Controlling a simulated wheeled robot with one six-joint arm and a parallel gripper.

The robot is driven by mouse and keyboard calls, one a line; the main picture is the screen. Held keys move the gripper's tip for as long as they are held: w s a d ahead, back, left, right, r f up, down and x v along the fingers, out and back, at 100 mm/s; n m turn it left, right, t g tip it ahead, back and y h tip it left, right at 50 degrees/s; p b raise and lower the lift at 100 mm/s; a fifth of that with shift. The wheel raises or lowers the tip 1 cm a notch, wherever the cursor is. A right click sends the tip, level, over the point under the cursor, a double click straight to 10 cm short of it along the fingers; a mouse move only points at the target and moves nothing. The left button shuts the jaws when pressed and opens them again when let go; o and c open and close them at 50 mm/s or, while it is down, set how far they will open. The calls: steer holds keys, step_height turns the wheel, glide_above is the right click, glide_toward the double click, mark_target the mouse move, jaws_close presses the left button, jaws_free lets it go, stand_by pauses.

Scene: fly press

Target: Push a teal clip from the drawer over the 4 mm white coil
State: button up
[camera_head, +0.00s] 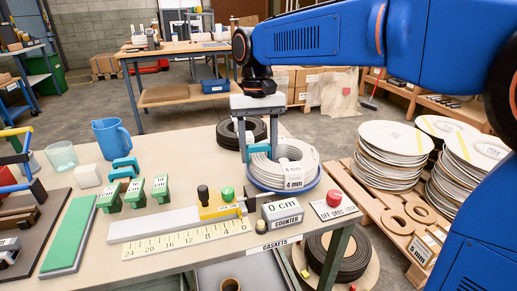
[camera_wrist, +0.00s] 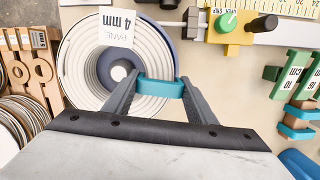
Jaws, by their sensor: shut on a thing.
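The white coil (camera_head: 300,158) lies on a blue base at the right end of the bench, with a "4 mm" tag on it. It also shows in the wrist view (camera_wrist: 72,62). My gripper (camera_wrist: 158,92) is shut on a teal clip (camera_wrist: 160,88), held crosswise between the fingertips. In the head view the clip (camera_head: 259,148) is at the coil's far left edge, with my gripper (camera_head: 246,150) pointing down there. The clip overlaps the coil's rim; whether it sits around the strands or just above them I cannot tell. The drawer (camera_head: 250,272) shows partly under the bench front.
More teal clips (camera_head: 124,167) stand left on the bench by green blocks (camera_head: 135,192). A yellow stop (camera_head: 218,207), a ruler (camera_head: 188,240) and a counter (camera_head: 283,212) are in front of the coil. A black coil (camera_head: 240,133) lies behind. Stacked white discs (camera_head: 392,140) stand right.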

steer(key=shift+f, duration=0.8)
stand_by(0.9)
steer(key=o, duration=1.3)
steer(key=shift+r, duration=0.1)
steer(key=shift+o, duration=1.1)
steer(key=shift+r, duration=3.45)
